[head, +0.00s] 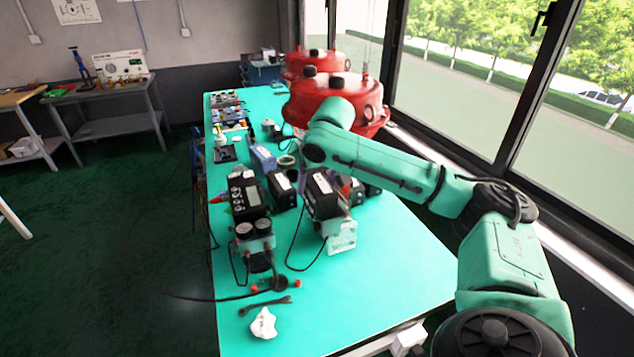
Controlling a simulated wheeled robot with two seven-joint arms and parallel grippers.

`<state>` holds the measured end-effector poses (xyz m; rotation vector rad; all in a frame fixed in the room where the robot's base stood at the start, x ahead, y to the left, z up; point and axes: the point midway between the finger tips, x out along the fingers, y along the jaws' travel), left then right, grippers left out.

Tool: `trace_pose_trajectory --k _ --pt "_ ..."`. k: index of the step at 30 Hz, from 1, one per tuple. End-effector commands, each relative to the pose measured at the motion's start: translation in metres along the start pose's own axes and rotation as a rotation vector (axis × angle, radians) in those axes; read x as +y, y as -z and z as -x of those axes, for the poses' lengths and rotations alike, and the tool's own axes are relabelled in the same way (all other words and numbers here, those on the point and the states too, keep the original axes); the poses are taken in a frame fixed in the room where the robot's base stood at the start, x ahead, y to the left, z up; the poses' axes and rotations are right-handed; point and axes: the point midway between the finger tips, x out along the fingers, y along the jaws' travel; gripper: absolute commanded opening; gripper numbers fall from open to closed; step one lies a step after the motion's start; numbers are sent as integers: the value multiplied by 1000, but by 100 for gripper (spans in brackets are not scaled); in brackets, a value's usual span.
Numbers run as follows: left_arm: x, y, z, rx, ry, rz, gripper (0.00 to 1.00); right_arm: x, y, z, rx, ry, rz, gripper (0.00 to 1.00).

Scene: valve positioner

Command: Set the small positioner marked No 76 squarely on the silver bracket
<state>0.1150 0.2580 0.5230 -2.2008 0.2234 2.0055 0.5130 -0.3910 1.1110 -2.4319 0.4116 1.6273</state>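My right arm reaches in from the right over the table, and its gripper (304,182) points down among the black devices, small and partly hidden by my own wrist. I cannot tell whether it is open or holds anything. Just below it is a black box-shaped device (321,196) with a pale label, above a silver bracket-like part (341,236). A smaller black box (282,190) sits just left of the gripper. A larger black positioner (245,197) with two round gauges stands further left. No No 76 marking is readable. My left gripper is not in view.
The green table (385,285) is clear at front right. A wrench (265,305) and a crumpled white cloth (264,323) lie near the front. Large red actuators (325,100) stand behind. A black cable loops beside the bracket. Windows line the right.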

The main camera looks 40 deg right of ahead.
Motion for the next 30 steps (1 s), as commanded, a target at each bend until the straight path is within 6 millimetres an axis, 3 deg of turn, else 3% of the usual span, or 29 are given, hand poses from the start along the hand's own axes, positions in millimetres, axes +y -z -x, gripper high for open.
trace_pose_trajectory --k 11,22,25,30 --pt "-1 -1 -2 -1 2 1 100 -1 0 9 2 3 -1 100" --pt "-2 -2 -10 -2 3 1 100 -1 1 101 4 3 0 100" --pt "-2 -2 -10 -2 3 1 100 -1 1 116 2 3 0 100" --pt "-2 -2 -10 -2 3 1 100 0 0 121 -2 1 0 100"
